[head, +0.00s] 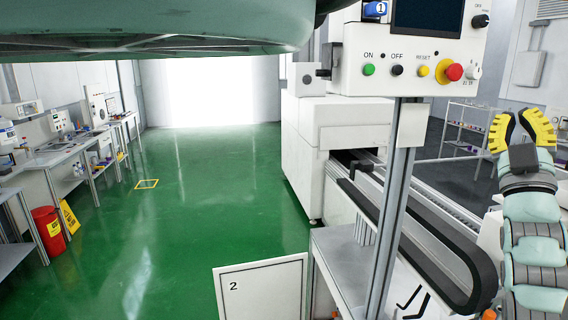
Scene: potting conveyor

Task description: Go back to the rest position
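My gripper (520,120) is at the right side of the head view, pointing up, with black and yellow ribbed fingers. The two fingers stand apart with a gap between them, and nothing shows in the gap. My teal and grey arm comes up from the lower right corner beneath it. The gripper is to the right of the control panel (408,85) and appears in front of the conveyor area. No contact with anything shows at the fingers.
The panel stands on a grey post, with a red stop button (453,71). A conveyor (440,262) runs from the white machine (335,125) to the lower right. A white cabinet marked 2 (262,291) stands in front. Green floor (200,200) is clear; benches, red bin (48,231) left.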

